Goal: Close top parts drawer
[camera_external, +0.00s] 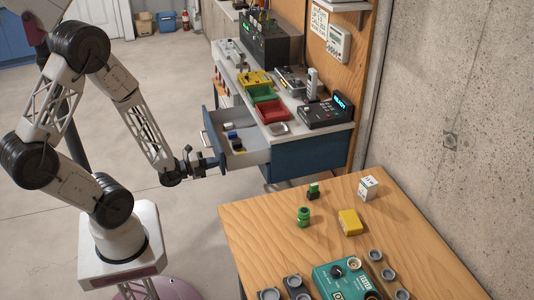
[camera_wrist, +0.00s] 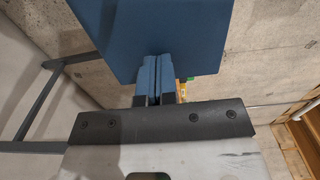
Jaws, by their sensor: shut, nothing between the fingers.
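The top parts drawer (camera_external: 262,157) is pulled out from the blue workbench cabinet (camera_external: 308,157). Its blue front panel (camera_external: 213,136) faces left, and small dark, blue and white parts lie inside. My gripper (camera_external: 217,163) is at the near lower end of that front panel, shut and empty. In the wrist view my two shut fingers (camera_wrist: 153,80) point at a blue panel (camera_wrist: 150,35), which looks like the drawer front. Their tips overlap its lower edge; I cannot tell whether they touch it.
The bench top holds a yellow bin (camera_external: 255,78), a green bin (camera_external: 262,94), a red bin (camera_external: 271,111) and a black instrument (camera_external: 325,112). A wooden table (camera_external: 270,230) with small parts and a teal device (camera_external: 345,279) stands in front.

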